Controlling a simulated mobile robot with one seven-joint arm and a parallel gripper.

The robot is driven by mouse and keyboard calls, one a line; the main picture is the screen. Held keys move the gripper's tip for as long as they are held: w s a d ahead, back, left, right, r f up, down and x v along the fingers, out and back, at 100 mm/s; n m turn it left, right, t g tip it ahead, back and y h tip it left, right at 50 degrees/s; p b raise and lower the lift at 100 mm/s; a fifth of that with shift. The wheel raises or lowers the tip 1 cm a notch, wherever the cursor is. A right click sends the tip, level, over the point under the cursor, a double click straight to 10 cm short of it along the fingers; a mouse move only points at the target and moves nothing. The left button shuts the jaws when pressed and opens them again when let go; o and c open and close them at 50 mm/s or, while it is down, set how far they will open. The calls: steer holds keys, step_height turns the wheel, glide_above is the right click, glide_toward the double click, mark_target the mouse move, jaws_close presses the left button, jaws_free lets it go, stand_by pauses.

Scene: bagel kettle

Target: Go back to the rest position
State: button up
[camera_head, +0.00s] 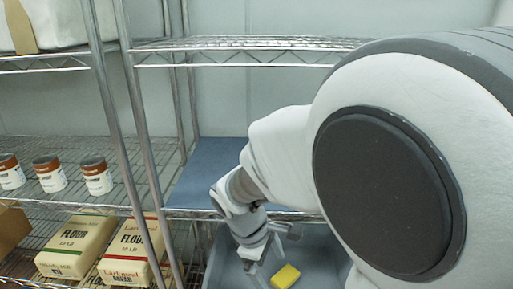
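My arm fills the right side of the head view and reaches down toward the lower middle. My gripper (264,258) is at its end, small and partly hidden by its own links. It hangs over a grey-blue bin (226,250). A yellow block-like thing (285,276) shows just right of and below the gripper, apparently in the bin. I cannot tell whether the gripper touches it, nor whether the fingers are open or shut.
Wire racks stand ahead, with metal posts (140,120) at left of centre. Several brown-lidded jars (97,178) and flour bags (77,246) are on the left shelves. A blue mat (205,172) lies on the middle shelf behind my wrist. An upper wire shelf (250,50) looks empty.

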steer(key=s+d+r+m+t+y+p, duration=0.1)
steer(key=s+d+r+m, duration=0.2)
steer(key=r, duration=0.3)
steer(key=s+d+r+m+t+y+p, duration=0.1)
steer(key=s+d+r+m+t+p, duration=0.1)
steer(key=s+d+r+m, duration=0.2)
steer(key=s+d+r+m+t+y+p, duration=0.1)
steer(key=s+d+r+m, duration=0.2)
steer(key=r+m, duration=0.3)
step_height(320, 180, up, 3)
steer(key=shift+s+d+f+t+p, duration=0.15)
steer(key=shift+s+d+t+p, duration=0.2)
steer(key=shift+s, duration=0.3)
